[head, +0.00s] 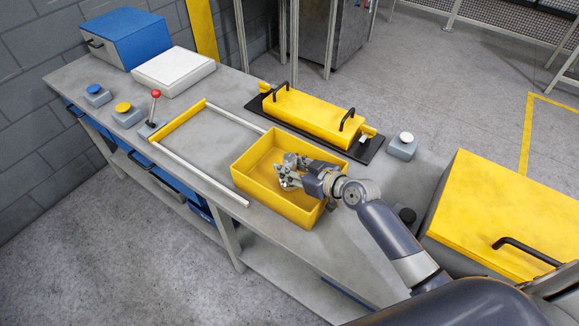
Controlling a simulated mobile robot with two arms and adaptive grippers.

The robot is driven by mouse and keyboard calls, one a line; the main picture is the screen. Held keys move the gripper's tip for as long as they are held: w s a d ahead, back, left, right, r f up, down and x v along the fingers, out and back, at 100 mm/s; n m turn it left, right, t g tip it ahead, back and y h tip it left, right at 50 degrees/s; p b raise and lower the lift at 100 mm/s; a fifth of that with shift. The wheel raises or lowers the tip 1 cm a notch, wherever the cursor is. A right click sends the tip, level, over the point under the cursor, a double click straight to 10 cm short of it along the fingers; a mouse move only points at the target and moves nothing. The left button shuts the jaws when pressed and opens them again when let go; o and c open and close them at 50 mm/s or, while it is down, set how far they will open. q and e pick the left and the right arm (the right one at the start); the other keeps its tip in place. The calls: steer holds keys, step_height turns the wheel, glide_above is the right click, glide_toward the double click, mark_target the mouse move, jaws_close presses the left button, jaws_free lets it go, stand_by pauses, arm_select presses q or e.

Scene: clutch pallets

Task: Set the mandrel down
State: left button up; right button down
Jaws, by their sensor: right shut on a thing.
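My right gripper (286,176) reaches in from the right, over and partly inside the yellow bin (245,182) on the workbench. It is shut on a small grey metallic piece, the mandrel, which is hard to tell apart from the grey fingers. I cannot tell whether the mandrel touches the bin floor. The gripper and wrist hide part of the bin's inside and its right wall. My left gripper is not in view.
A yellow box with black handles (305,115) sits on a black plate behind the bin. A rail frame (205,175) lies left of it. Buttons (125,114) and a red-knobbed lever (154,105) stand farther left. A large yellow-topped case (490,210) is at right.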

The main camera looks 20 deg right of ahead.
steer(key=c, duration=1.2)
jaws_free()
steer(key=shift+f, duration=0.1)
steer(key=shift+o, duration=0.2)
steer(key=shift+r, duration=0.2)
steer(key=shift+s+d, duration=0.15)
steer(key=shift+s, duration=0.05)
steer(key=b+v, duration=0.1)
steer(key=v, duration=1)
steer(key=shift+s+r, duration=0.15)
steer(key=shift+s, duration=0.05)
